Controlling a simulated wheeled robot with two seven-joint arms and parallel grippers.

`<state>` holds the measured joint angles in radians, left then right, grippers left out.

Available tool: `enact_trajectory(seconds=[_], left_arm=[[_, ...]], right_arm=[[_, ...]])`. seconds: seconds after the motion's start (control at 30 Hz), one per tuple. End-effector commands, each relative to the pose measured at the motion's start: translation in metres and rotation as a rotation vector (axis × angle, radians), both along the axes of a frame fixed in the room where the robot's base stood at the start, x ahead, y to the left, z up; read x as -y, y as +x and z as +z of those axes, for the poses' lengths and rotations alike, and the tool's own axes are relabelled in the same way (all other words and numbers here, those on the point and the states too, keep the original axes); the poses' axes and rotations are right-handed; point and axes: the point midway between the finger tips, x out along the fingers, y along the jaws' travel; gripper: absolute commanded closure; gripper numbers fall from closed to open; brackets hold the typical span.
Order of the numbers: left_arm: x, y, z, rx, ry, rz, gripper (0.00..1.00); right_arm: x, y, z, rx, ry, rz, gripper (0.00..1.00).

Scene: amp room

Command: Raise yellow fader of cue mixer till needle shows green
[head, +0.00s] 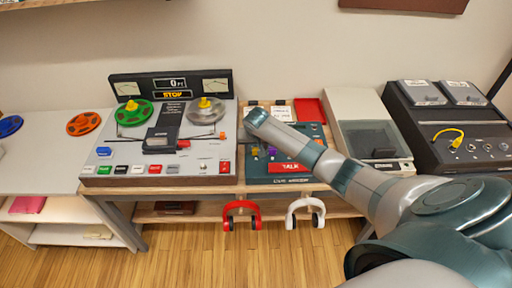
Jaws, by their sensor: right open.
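The cue mixer (315,181) is a teal panel on the wooden bench, with a red TALK button (287,167) near its front. A small yellow knob (254,152) shows at its left side, beside a purple one (271,151). My right arm reaches in from the right across the mixer. My right gripper (256,122) is over the back left part of the panel, open, its fingers hard to make out. The arm covers part of the mixer, and I cannot make out its needle. My left gripper is out of view.
A tape machine (220,166) with green and clear reels stands left of the mixer. A record player (358,108) and a dark panel with a yellow cable (448,134) stand right. Red headphones (241,207) and white headphones (305,204) hang at the bench front.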

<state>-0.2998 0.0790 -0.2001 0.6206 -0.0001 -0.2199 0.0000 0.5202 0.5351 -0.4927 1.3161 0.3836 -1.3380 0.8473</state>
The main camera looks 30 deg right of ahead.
Motion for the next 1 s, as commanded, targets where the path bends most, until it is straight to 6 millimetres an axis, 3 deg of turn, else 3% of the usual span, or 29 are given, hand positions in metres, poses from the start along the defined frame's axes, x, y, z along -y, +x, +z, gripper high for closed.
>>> enact_trajectory(seconds=[0.17, 0.33, 0.37, 0.57, 0.83, 1.0], left_arm=[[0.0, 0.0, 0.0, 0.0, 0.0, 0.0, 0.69], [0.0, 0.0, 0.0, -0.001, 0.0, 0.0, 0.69], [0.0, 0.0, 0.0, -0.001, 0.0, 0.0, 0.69], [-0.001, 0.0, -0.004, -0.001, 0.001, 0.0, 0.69], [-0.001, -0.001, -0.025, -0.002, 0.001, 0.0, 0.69], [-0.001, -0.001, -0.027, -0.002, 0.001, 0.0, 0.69]], right_arm=[[0.0, 0.0, 0.0, 0.0, 0.0, 0.0, 0.58], [0.0, 0.0, 0.0, 0.0, 0.0, 0.0, 0.98], [0.0, 0.0, 0.0, 0.0, 0.0, 0.0, 1.0], [0.002, 0.004, -0.001, 0.001, 0.0, -0.001, 1.0], [0.021, 0.036, -0.002, 0.001, 0.0, -0.004, 1.0], [0.026, 0.044, 0.0, 0.0, 0.001, -0.002, 1.0]])
